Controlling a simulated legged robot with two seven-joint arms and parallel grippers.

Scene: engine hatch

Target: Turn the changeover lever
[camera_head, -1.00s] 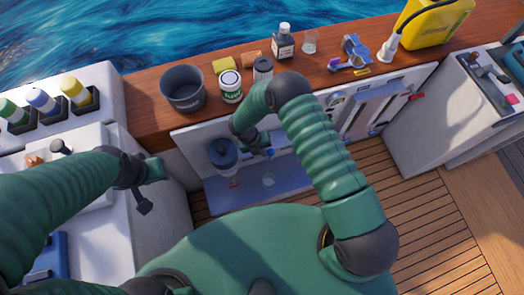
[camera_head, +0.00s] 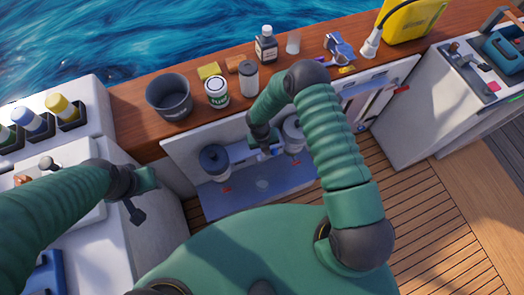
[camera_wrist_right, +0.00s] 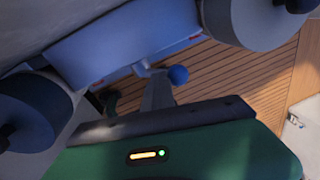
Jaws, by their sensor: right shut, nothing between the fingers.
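The changeover lever shows in the right wrist view as a short arm with a blue ball knob (camera_wrist_right: 178,75), below a blue housing between two round filter bowls. In the head view, the lever is mostly hidden by my right gripper (camera_head: 264,150), which is between the left filter bowl (camera_head: 214,160) and the right filter bowl (camera_head: 293,132). In the wrist view, the gripper's grey fingers (camera_wrist_right: 158,92) are shut and empty, close beside the knob; I cannot tell whether they touch. My left gripper (camera_head: 140,205) hangs at the left, away from the filters; its fingers are unclear.
A blue tray (camera_head: 240,200) lies below the filters. The wooden ledge (camera_head: 130,122) above holds a dark pot (camera_head: 169,97), a tin (camera_head: 216,92), a grey canister (camera_head: 249,78) and a bottle (camera_head: 266,45). A white cabinet (camera_head: 415,130) stands at the right.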

